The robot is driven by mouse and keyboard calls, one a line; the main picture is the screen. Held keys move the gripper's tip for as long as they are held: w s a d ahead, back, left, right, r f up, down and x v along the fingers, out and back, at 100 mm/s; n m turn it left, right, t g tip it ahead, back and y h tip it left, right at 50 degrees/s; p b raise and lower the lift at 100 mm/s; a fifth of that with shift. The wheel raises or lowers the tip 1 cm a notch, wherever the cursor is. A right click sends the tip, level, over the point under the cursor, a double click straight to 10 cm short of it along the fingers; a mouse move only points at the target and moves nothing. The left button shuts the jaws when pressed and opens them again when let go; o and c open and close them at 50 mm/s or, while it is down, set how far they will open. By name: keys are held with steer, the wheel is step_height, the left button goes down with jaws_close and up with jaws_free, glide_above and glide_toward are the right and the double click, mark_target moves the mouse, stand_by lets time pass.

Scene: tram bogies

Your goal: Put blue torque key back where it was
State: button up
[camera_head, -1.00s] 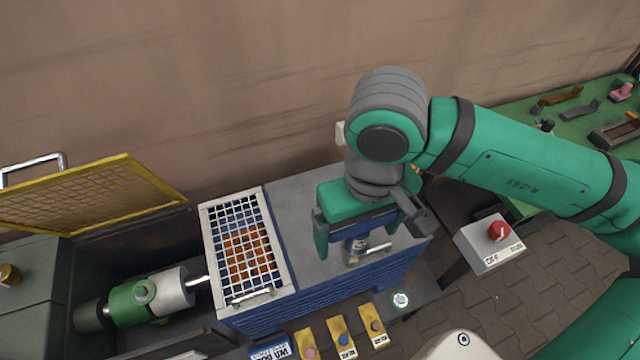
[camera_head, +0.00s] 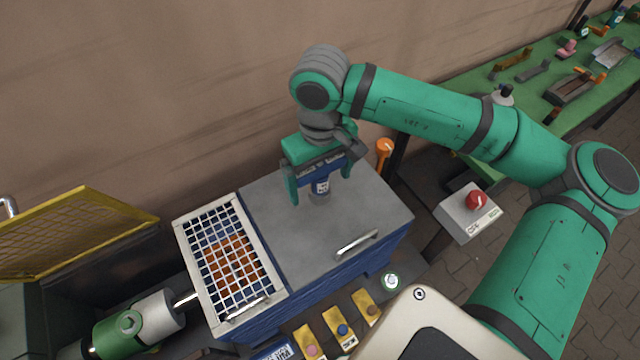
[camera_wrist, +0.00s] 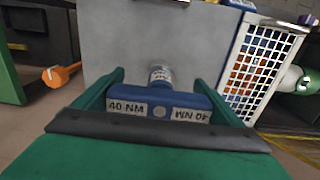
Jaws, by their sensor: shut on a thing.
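The blue torque key is in my gripper. Its blue bar (camera_wrist: 158,104) carries "40 NM" labels and lies between the two green fingers in the wrist view. Its shaft (camera_head: 321,187) points down in the head view, with a grey socket end over the grey cabinet top (camera_head: 283,209). I cannot tell whether that end touches the top. My gripper (camera_head: 321,184) is shut on the key, above the back part of the cabinet top. The key's place of origin cannot be told from these frames.
A white-framed grid (camera_head: 229,263) over orange contents adjoins the cabinet top at left. A metal handle (camera_head: 357,244) sits at its front edge. An orange-headed tool (camera_head: 384,148) stands behind right. A red-knob box (camera_head: 469,211) stands right, and a green bench (camera_head: 540,90) holds several parts.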

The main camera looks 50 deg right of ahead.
mark_target(321, 186)
steer(key=shift+w+d+f, duration=0.3)
steer(key=shift+d+f, duration=0.05)
steer(key=shift+f, duration=0.2)
steer(key=shift+w+d+f, duration=0.3)
steer(key=shift+f, duration=0.25)
steer(key=shift+w+d+f, duration=0.1)
steer(key=shift+d+f, duration=0.05)
steer(key=shift+f, duration=0.75)
steer(key=shift+w+d+f, duration=0.1)
steer(key=shift+f, duration=0.8)
steer(key=shift+f, duration=0.1)
steer(key=o, duration=1.2)
steer(key=shift+w+f, duration=0.1)
steer(key=shift+c, duration=0.2)
steer(key=shift+s, duration=0.2)
steer(key=shift+r, duration=0.2)
step_height(321, 186, up, 12)
steer(key=shift+w, duration=0.15)
